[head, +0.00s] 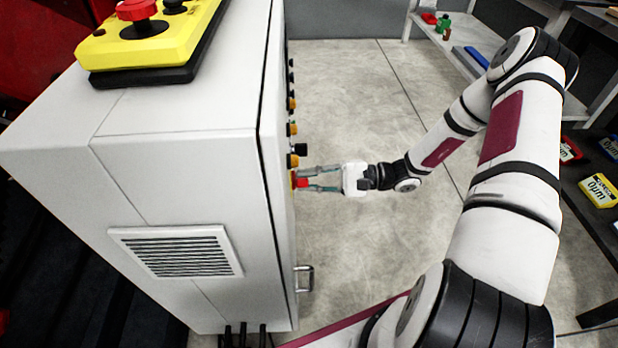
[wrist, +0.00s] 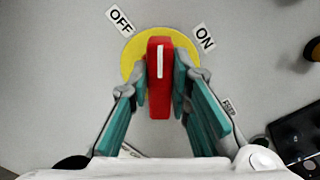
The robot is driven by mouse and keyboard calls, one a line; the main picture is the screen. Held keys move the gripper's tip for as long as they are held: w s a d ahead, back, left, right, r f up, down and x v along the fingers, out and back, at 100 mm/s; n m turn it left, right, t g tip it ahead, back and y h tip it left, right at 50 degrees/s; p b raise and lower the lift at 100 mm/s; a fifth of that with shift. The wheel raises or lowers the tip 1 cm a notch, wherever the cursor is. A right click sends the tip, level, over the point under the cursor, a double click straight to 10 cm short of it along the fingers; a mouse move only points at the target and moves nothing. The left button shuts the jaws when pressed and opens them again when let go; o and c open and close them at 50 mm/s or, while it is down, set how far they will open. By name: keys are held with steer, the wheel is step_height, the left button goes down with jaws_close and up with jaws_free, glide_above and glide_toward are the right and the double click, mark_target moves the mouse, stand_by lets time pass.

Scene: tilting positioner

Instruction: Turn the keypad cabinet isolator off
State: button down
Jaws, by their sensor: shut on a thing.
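The red isolator handle (wrist: 160,95) sits on a round yellow plate (wrist: 131,62) on the cabinet face. Its white line points straight up in the wrist view, between the OFF label (wrist: 120,21) at upper left and the ON label (wrist: 203,38) at upper right. My gripper (wrist: 165,72) is shut on the handle, one teal finger pad on each side. In the head view my gripper (head: 306,178) reaches in from the right to the front of the grey cabinet (head: 185,175). The red handle (head: 301,183) shows small there, partly covered by the fingers.
Several knobs and buttons (head: 292,129) line the cabinet front above the handle. A black panel (wrist: 298,136) lies at lower right in the wrist view. A yellow box with a red button (head: 150,40) sits on the cabinet top. Open floor (head: 345,95) lies before the cabinet; shelves stand at right.

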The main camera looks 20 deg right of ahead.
steer(key=shift+s+f+n, duration=0.1)
steer(key=shift+f+n, duration=0.05)
steer(key=shift+n, duration=1.65)
steer(key=shift+f+n, duration=0.15)
steer(key=shift+n, duration=1.65)
steer(key=c, duration=1.5)
jaws_free()
steer(key=v, duration=1.2)
steer(key=shift+r, duration=0.1)
